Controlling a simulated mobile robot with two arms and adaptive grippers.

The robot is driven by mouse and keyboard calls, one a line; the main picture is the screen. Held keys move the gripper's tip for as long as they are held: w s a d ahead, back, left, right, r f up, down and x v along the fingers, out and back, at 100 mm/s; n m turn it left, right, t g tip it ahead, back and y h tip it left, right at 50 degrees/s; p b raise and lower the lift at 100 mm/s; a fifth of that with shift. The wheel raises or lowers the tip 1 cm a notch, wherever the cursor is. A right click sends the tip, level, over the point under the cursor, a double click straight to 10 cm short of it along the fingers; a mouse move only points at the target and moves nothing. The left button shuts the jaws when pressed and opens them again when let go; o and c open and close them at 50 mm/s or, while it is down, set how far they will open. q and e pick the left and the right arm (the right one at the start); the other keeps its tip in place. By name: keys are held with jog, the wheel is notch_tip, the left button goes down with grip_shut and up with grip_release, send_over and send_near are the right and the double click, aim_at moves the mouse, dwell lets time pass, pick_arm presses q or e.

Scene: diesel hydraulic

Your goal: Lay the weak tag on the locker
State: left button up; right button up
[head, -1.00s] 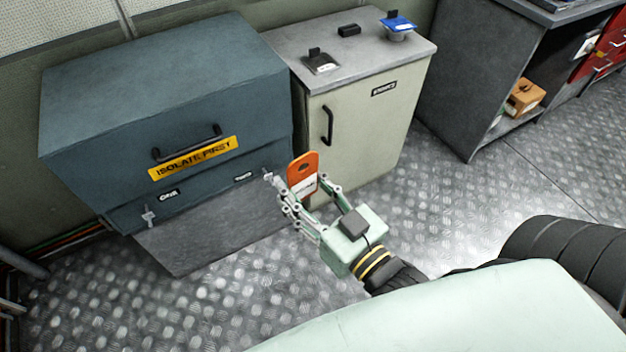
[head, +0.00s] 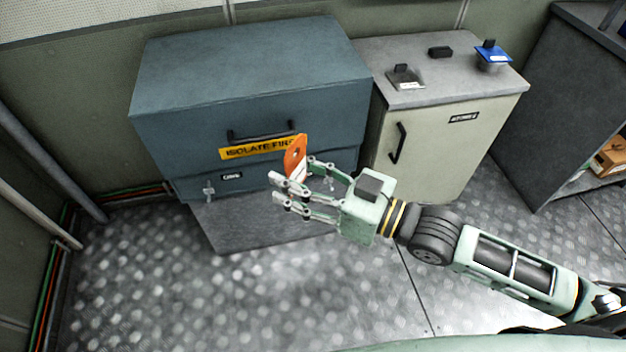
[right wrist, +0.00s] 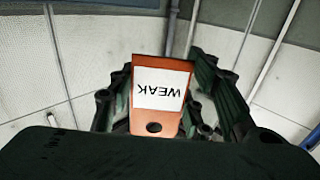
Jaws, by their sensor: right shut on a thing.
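The weak tag (head: 295,152) is orange with a white label and stands up from the fingers of my right gripper (head: 293,181), which is shut on it. In the right wrist view the tag (right wrist: 172,125) sits between the fingers, its label reading WEAK upside down, with a hole at its lower end. In the head view the tag is in front of the blue chest (head: 245,75) and covers the end of its yellow ISOLATE FIRST label. A cream cabinet (head: 440,150) with a grey top stands right of the chest. I cannot tell which is the locker. My left gripper is not in view.
On the cabinet top (head: 425,80) are a grey plate with a black knob (head: 405,76), a small black block (head: 440,52) and a blue-topped item (head: 491,54). The chest's lid is clear. Pipes (head: 50,180) run along the left wall. The floor in front is open.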

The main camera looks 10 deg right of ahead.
jog(key=shift+w+a+r+n+g+y, duration=0.2)
jog(key=shift+a+n+g+y, duration=0.1)
jog(key=shift+a+g, duration=0.1)
jog(key=g, duration=0.1)
jog(key=a+n+y, duration=0.1)
jog(key=w+a+n+g, duration=0.1)
jog(key=shift+w+a+r+g+y, duration=0.1)
jog(key=shift+a+r+g+y, duration=0.15)
jog(key=shift+r+g+y, duration=0.05)
